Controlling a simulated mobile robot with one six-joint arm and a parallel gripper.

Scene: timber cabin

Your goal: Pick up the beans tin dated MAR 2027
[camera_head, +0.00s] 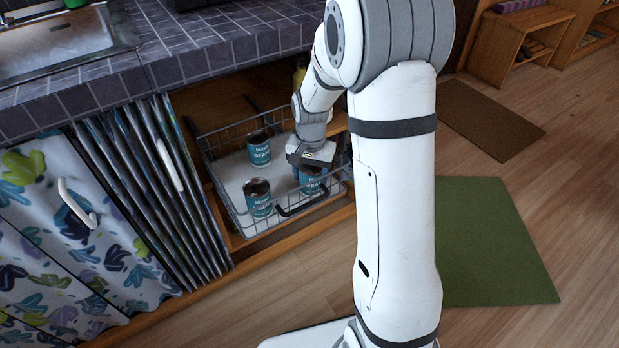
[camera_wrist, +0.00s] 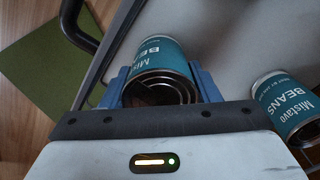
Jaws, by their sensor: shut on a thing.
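Three teal beans tins stand in a wire basket (camera_head: 233,222). One tin (camera_head: 258,150) is at the back and one tin (camera_head: 257,197) is at the front left. The third tin (camera_head: 310,182) is at the right, partly under my gripper (camera_head: 312,160). In the wrist view my gripper (camera_wrist: 165,92) has its blue fingers on both sides of this tin (camera_wrist: 160,52) and is shut on it. A neighbouring tin (camera_wrist: 292,108) with "Mistavo BEANS" on its label stands to the right, apart from the fingers.
The basket is pulled out of a wooden cabinet under a tiled counter (camera_head: 215,45). Its dark handle (camera_head: 300,200) is at the front, close to the held tin. Patterned curtains (camera_head: 80,230) hang at the left. A green mat (camera_head: 490,240) lies on the floor.

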